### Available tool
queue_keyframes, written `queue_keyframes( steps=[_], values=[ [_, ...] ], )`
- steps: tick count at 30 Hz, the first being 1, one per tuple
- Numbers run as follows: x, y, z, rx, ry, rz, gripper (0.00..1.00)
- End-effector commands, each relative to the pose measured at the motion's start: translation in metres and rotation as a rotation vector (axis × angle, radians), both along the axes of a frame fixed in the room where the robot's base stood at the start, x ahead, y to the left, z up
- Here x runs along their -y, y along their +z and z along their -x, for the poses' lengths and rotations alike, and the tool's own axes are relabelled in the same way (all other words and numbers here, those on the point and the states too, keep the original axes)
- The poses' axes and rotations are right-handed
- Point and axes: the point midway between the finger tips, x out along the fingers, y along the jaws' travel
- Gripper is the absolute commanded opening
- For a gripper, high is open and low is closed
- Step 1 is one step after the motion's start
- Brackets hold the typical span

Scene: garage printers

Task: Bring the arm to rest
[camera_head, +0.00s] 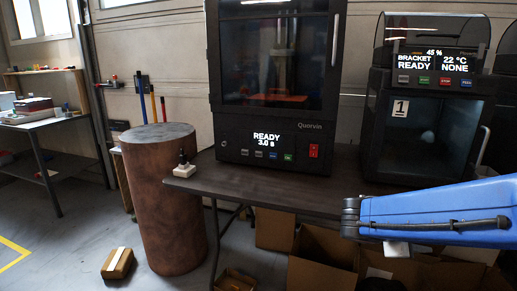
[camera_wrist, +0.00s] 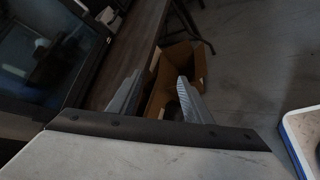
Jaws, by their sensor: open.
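My blue arm (camera_head: 435,215) reaches in from the right edge of the head view, in front of the dark table and below the right-hand printer. A dark joint shows at its left end; I cannot make out my gripper's fingers there. In the wrist view my gripper (camera_wrist: 159,80) has its two grey fingers spread apart with nothing between them. Beyond the fingers are an open cardboard box (camera_wrist: 160,98) and the table edge.
The dark table (camera_head: 265,190) bears a tall printer (camera_head: 275,145) reading READY and a second printer (camera_head: 430,125) marked 1. A small white-based object (camera_head: 182,170) sits at the table's left corner. A brown drum (camera_head: 165,200) stands left. Cardboard boxes (camera_head: 320,268) fill the space underneath.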

Motion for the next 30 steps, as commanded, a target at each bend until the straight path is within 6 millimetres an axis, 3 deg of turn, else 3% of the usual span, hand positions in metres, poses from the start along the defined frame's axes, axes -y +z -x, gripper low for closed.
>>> queue_keyframes(
  steps=[1,6,15,24,30],
  values=[
    [0.002,-0.004,0.018,0.031,-0.052,-0.077,0.45],
    [-0.009,-0.026,0.07,0.133,-0.217,-0.347,0.45],
    [-0.065,-0.048,0.13,0.35,-0.478,-0.832,0.45],
    [-0.127,-0.04,0.152,0.538,-0.657,-1.228,0.45],
    [-0.142,-0.034,0.154,0.579,-0.694,-1.32,0.45]
  ],
)
